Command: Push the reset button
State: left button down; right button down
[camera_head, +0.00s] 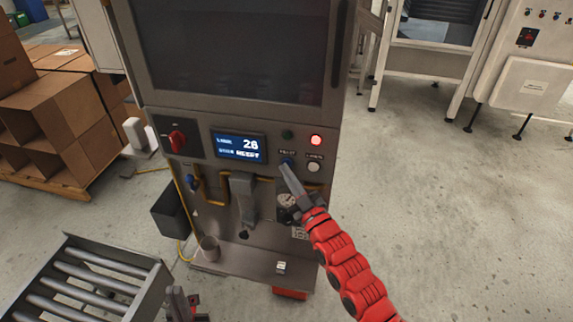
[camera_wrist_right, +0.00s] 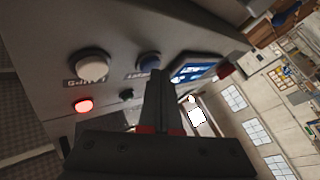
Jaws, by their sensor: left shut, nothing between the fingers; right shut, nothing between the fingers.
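A grey machine panel carries a blue button (camera_head: 287,161) and, to its right, a white button (camera_head: 314,167). Their small labels are hard to read. My right gripper (camera_head: 287,170) is shut and empty, its tip at or just in front of the blue button, partly covering it. In the right wrist view the blue button (camera_wrist_right: 149,60) shows just beyond the shut fingers (camera_wrist_right: 157,78), and the white button (camera_wrist_right: 92,67) is to the left. I cannot tell whether the tip touches the blue button. My left gripper (camera_head: 181,304) is shut, low at the bottom edge.
Above the buttons are a lit red lamp (camera_head: 316,140) and a dark green lamp (camera_head: 288,134). A lit display (camera_head: 239,147) and a red rotary knob (camera_head: 177,141) are to the left. A roller conveyor (camera_head: 82,278) stands at lower left.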

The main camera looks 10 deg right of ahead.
jog(key=shift+w+d, duration=0.1)
jog(key=shift+w, duration=0.05)
dwell(0.7)
jog(key=shift+s+a, duration=0.3)
jog(key=shift+s, duration=0.45)
jog(key=shift+s+p, duration=0.1)
jog(key=shift+p, duration=0.25)
jog(key=shift+s+a+p, duration=0.25)
jog(key=shift+s+p, duration=0.05)
jog(key=shift+s, duration=0.45)
jog(key=shift+s+a+p, duration=0.25)
jog(key=shift+s+a, duration=0.05)
jog(key=shift+s, duration=0.5)
jog(key=shift+s+a+p, duration=0.25)
jog(key=shift+s+p, duration=0.05)
jog(key=shift+s, duration=0.45)
